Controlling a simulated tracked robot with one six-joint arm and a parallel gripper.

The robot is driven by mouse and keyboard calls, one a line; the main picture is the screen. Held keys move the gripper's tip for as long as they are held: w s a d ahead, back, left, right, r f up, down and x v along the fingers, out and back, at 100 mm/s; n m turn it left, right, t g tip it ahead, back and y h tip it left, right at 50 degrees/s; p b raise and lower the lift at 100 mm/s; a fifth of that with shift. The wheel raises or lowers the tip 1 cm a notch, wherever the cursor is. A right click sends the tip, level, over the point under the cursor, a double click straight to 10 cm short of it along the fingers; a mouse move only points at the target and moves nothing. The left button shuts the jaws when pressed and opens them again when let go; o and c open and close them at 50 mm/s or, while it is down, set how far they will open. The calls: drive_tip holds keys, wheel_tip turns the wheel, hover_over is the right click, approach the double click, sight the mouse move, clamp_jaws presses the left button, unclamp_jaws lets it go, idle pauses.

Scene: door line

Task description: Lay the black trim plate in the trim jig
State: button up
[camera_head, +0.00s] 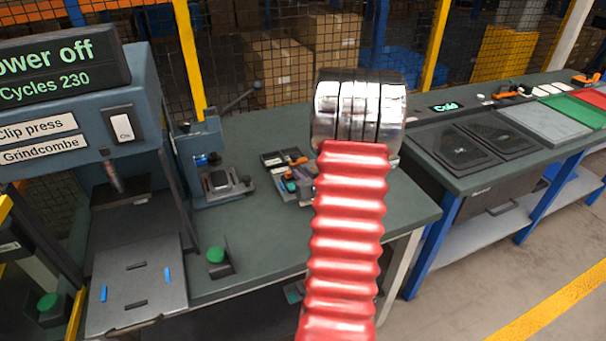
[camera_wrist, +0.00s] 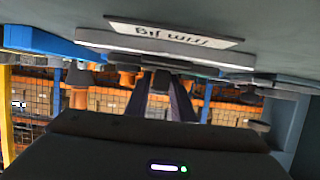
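I cannot single out the black trim plate or the trim jig for certain. Two black panels with dark round patterns, a left one (camera_head: 455,145) and a right one (camera_head: 496,132), lie side by side on the right bench. A grey slotted plate (camera_head: 137,285) with blue marks sits at the front of the clip press. A small fixture (camera_head: 228,182) stands on the middle bench. My red ribbed arm with its chrome end covers part of that bench in the head view. In the wrist view, my gripper (camera_wrist: 160,100) shows as dark shapes; its opening is unclear.
The clip press (camera_head: 70,110) stands at left, with a green button (camera_head: 216,255) nearby. A tray of small parts (camera_head: 288,178) lies partly behind my arm. Grey, green and red panels lie farther right. A mesh fence with yellow posts (camera_head: 190,60) runs behind.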

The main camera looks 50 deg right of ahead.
drive_tip(key=shift+o, duration=1.3)
drive_tip(key=shift+r, duration=0.15)
drive_tip(key=v, duration=1.2)
